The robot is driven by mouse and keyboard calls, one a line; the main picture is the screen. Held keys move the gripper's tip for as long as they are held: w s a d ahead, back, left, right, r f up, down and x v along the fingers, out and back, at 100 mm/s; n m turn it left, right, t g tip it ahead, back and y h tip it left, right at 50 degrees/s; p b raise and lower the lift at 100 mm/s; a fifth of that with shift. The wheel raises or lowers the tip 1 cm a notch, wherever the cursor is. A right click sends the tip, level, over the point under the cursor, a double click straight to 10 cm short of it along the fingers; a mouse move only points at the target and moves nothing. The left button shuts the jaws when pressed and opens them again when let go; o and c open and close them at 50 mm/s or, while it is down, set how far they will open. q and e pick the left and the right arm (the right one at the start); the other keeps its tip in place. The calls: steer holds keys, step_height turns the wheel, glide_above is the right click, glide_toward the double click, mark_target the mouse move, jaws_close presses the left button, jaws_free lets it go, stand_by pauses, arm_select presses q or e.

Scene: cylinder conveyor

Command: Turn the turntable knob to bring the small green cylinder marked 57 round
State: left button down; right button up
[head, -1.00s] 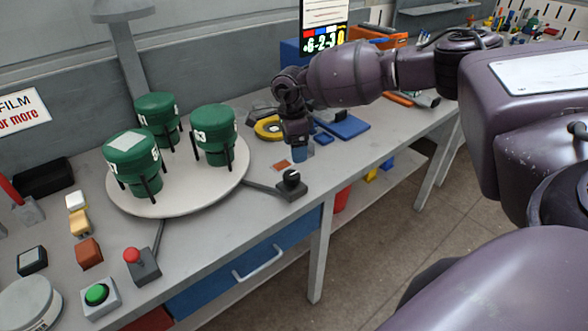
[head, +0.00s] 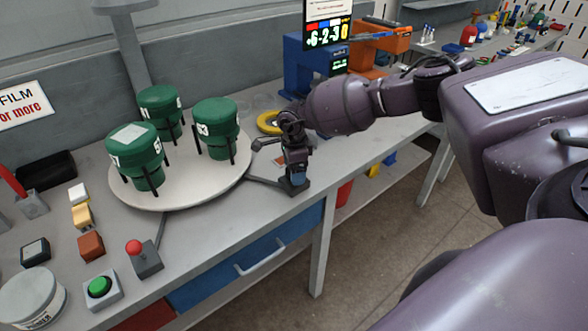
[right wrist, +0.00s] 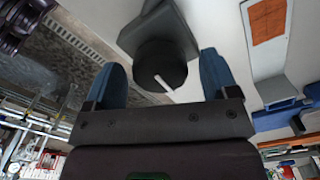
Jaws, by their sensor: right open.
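The white round turntable (head: 185,198) bears three green cylinders in dark holders. The front-left one (head: 137,150) shows a mark that looks like 57. My left gripper is not in view.
A red-topped joystick (head: 138,250), a green button (head: 99,287) and small coloured blocks (head: 82,216) stand left of the turntable. A yellow ring (head: 268,122) lies behind my right gripper. A blue machine (head: 300,70) stands further back.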

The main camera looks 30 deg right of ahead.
steer(key=shift+f, duration=0.2)
steer(key=c, duration=0.9)
steer(key=shift+n, duration=0.4)
steer(key=n+b, duration=0.1)
steer(key=n, duration=0.2)
steer(key=shift+f, duration=0.1)
steer(key=shift+n+b, duration=0.55)
steer(key=shift+n, duration=0.75)
